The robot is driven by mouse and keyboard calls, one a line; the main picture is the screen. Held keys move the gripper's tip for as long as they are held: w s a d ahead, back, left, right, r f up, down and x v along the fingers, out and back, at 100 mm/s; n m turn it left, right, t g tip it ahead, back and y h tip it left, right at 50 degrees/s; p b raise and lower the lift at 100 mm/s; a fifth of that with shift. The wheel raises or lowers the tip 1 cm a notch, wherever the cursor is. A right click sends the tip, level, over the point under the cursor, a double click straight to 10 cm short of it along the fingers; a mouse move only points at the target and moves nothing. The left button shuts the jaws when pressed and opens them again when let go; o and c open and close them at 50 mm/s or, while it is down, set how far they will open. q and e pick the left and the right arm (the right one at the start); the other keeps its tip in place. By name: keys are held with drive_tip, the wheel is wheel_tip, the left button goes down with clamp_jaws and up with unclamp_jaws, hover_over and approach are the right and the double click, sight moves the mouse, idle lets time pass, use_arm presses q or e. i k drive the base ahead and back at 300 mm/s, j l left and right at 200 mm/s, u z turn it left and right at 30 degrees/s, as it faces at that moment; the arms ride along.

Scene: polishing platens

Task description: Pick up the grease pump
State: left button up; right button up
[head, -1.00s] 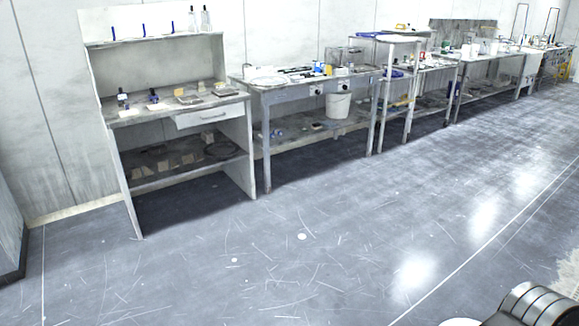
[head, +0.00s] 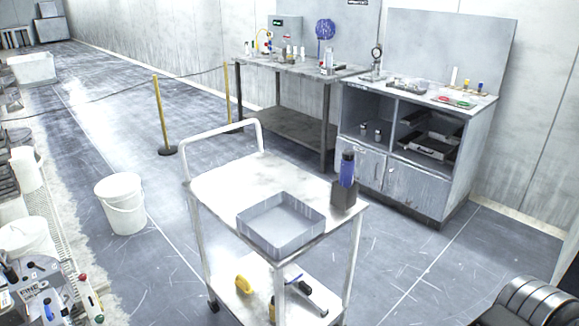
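I cannot tell for sure which thing is the grease pump. A dark blue bottle-shaped item with a black top (head: 347,168) stands upright in a dark grey holder (head: 344,197) at the right corner of a white cart's top (head: 225,180). A long black and white tool with a blue part (head: 312,296) lies on the cart's lower shelf, partly hidden by a cart leg. A yellow item (head: 243,285) also lies on that shelf. Neither gripper is in view; only part of my own arm shows at the bottom right.
A grey open tray (head: 281,226) sits on the cart top. A grey cabinet (head: 418,150) and a workbench (head: 300,72) stand behind it. A white bucket (head: 122,204) stands on the floor at left. Yellow posts (head: 164,115) hold a rope. Floor right of the cart is clear.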

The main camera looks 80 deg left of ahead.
sight(347, 161)
drive_tip(key=i+j+u, duration=0.15)
drive_tip(key=j+u, duration=0.25)
drive_tip(key=i+j+u, duration=0.15)
drive_tip(key=j+u, duration=0.25)
drive_tip(key=i+j+u, duration=0.35)
drive_tip(key=i+j, duration=0.35)
drive_tip(key=k+j, duration=0.15)
drive_tip(key=j, duration=0.15)
drive_tip(key=k+u, duration=0.05)
